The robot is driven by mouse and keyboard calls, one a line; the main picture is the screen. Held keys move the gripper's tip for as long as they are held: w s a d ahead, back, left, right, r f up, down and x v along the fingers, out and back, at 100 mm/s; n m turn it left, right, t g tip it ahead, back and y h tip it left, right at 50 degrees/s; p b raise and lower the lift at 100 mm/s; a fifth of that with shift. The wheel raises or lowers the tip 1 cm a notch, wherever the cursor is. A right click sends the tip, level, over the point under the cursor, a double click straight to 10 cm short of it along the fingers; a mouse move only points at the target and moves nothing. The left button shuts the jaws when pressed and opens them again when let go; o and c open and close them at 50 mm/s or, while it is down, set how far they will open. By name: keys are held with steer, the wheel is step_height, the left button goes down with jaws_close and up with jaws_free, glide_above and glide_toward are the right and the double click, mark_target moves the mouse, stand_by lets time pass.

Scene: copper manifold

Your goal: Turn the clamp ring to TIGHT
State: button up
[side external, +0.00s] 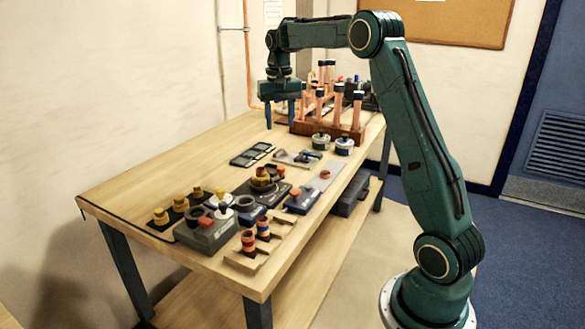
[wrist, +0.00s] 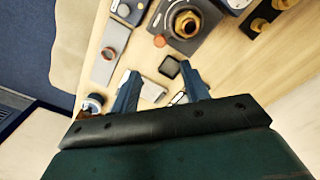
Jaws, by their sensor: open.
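A brass, round fitting that looks like the clamp ring (side external: 262,178) stands on a dark base plate (side external: 274,198) in the middle of the bench. The ring also shows near the top of the wrist view (wrist: 184,23), on its grey base. No TIGHT mark is readable, so I cannot tell how the ring is turned. My gripper (side external: 280,124) hangs fingers down over the far part of the bench, well apart from the ring. In the wrist view its two blue fingers (wrist: 160,75) are spread with nothing held between them.
The copper manifold (side external: 355,108) stands on a wooden block right of my gripper. Two small tins (side external: 321,141) sit before it. A black tray (side external: 251,154) lies between gripper and ring. Yellow-knobbed fittings (side external: 180,203) and a grey box (side external: 207,233) crowd the near end.

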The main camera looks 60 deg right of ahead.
mark_target(281, 167)
steer(key=shift+f, duration=0.2)
step_height(281, 167, down, 14)
steer(key=shift+r, duration=0.25)
stand_by(0.6)
jaws_close()
